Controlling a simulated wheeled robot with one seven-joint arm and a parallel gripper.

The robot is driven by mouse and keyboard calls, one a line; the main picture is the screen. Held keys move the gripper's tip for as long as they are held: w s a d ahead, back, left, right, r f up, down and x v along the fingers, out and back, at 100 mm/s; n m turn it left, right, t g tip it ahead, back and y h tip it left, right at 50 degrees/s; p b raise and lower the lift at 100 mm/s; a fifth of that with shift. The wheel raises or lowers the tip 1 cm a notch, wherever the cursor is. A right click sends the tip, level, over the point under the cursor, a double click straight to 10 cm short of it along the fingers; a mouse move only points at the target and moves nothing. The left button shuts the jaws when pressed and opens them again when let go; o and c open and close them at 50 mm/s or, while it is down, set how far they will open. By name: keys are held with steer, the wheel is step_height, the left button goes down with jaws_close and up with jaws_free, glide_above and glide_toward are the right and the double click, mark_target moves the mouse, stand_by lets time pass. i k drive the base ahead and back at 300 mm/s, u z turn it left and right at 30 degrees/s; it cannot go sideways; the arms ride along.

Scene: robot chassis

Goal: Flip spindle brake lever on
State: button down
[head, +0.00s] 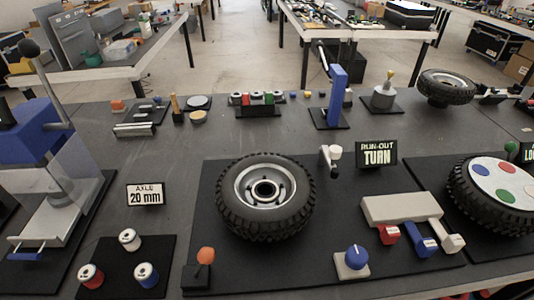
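A wheel with a black tyre (266,196) lies flat on a dark mat (215,235) in the middle of the table. Near the mat's front left corner is a short lever with an orange ball knob (206,254) on a small black base; it stands roughly upright. Behind the wheel's right side is a small lever with a white knob (335,152). No label reading spindle brake is legible, so I cannot tell which lever is the brake. My gripper is not in view.
A blue knob (354,257) on a light block and a row of red, blue and white keys (424,246) stand right of the wheel. Signs read "RUN-OUT TURN" (377,153) and "AXLE 20 mm" (145,194). A blue post (336,95) stands behind. The table left of the wheel is partly clear.

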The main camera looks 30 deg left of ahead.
mark_target(206, 255)
steer(key=u, duration=0.8)
steer(key=k, duration=0.85)
steer(key=u, duration=0.35)
steer(key=i, duration=1)
steer(key=z, duration=0.05)
